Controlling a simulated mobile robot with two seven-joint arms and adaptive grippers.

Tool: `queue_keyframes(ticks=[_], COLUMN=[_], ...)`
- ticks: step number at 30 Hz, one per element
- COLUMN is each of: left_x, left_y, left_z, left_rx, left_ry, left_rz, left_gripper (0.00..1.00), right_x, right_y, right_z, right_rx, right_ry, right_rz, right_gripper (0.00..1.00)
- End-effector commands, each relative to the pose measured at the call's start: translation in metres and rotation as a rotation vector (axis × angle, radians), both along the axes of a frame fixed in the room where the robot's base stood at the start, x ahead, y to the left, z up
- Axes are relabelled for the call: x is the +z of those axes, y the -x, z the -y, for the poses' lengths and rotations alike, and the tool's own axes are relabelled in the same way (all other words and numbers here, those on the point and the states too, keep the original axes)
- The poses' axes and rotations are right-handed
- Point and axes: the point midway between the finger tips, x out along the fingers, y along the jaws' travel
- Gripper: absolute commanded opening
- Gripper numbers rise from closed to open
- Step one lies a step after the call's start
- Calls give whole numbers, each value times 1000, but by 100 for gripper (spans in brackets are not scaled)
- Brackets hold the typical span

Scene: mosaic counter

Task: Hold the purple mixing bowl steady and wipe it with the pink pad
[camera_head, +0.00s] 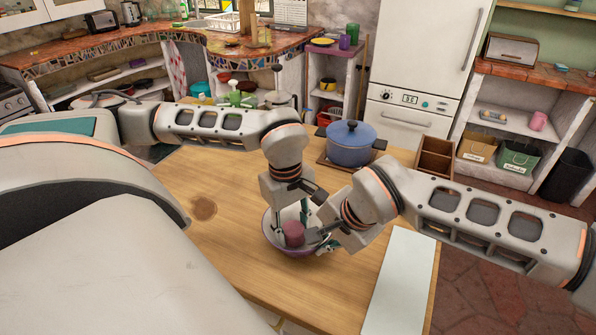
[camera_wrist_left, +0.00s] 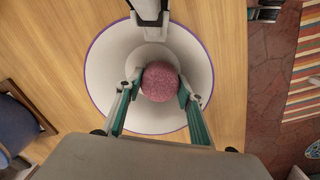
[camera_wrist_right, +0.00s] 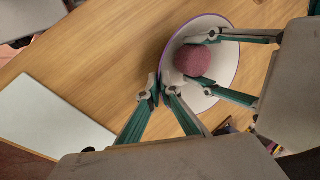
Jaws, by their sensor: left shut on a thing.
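The purple mixing bowl (camera_head: 267,234) stands upright near the front of the wooden table. It is white inside with a purple rim, as the left wrist view (camera_wrist_left: 105,72) shows. The pink pad (camera_head: 294,233) is a short round block inside the bowl; it also shows in the right wrist view (camera_wrist_right: 193,60). My left gripper (camera_wrist_left: 160,90) reaches down into the bowl and is shut on the pad. My right gripper (camera_wrist_right: 161,91) has its fingers close together on either side of the bowl's rim. Whether the pad touches the bowl is hidden.
A blue lidded pot (camera_head: 350,150) stands on a wooden board behind the bowl. A brown wooden box (camera_head: 434,160) is at the table's back right. A pale flat panel (camera_head: 402,280) lies at the right. The table left of the bowl is mostly clear.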

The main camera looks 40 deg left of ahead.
Motion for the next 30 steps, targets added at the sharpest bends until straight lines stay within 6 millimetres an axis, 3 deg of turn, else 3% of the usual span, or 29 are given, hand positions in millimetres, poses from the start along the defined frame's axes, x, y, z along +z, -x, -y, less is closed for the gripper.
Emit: queue_keyframes(ticks=[15,30], left_x=[-2,0], left_y=[-9,-24], left_z=[13,11], left_rx=[-1,1], left_ry=[4,4], left_rz=[1,2], left_gripper=[17,17], right_x=[1,2], right_y=[5,7], right_z=[-3,-5], right_rx=[9,15], right_ry=[-4,-10], right_rz=[-1,-4], right_gripper=[0,0])
